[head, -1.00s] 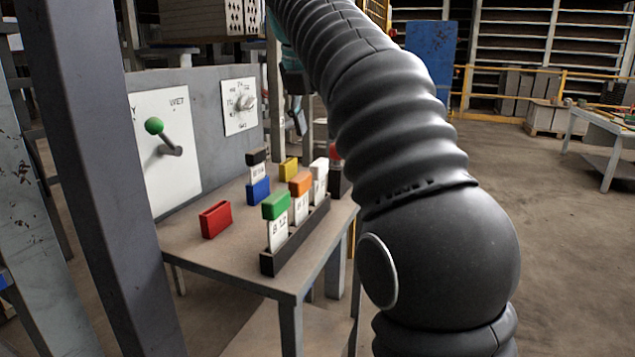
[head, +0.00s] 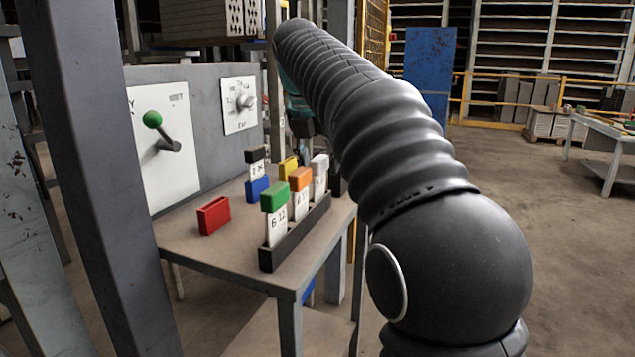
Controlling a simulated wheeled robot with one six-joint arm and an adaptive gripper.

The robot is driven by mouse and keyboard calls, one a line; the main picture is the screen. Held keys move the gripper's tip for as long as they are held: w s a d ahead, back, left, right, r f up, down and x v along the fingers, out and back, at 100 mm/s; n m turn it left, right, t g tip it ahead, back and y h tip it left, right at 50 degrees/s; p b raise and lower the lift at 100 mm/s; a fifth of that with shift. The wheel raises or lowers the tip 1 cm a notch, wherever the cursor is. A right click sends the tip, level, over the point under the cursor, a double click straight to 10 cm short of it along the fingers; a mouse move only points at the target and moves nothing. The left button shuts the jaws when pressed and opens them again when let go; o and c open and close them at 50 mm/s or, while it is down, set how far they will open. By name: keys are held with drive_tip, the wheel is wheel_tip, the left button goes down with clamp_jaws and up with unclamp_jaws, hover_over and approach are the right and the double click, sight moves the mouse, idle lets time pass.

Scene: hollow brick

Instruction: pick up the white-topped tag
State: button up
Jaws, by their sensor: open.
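The white-topped tag (head: 319,164) stands upright in the far part of a long dark rack (head: 290,239) on the table. An orange-topped tag (head: 300,180) and a green-topped tag (head: 274,198) stand nearer in the same rack. My gripper (head: 304,127) shows only as a dark part under the teal wrist, above and a little left of the white-topped tag in the picture. My arm hides much of it. It is open, and I see nothing held in it.
A red block (head: 214,216), a blue holder with a black-topped tag (head: 257,172) and a yellow block (head: 288,167) are left of the rack. A panel (head: 205,110) with a green-knobbed lever (head: 153,120) stands behind. The table's front left (head: 205,255) is bare.

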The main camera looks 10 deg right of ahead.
clamp_jaws()
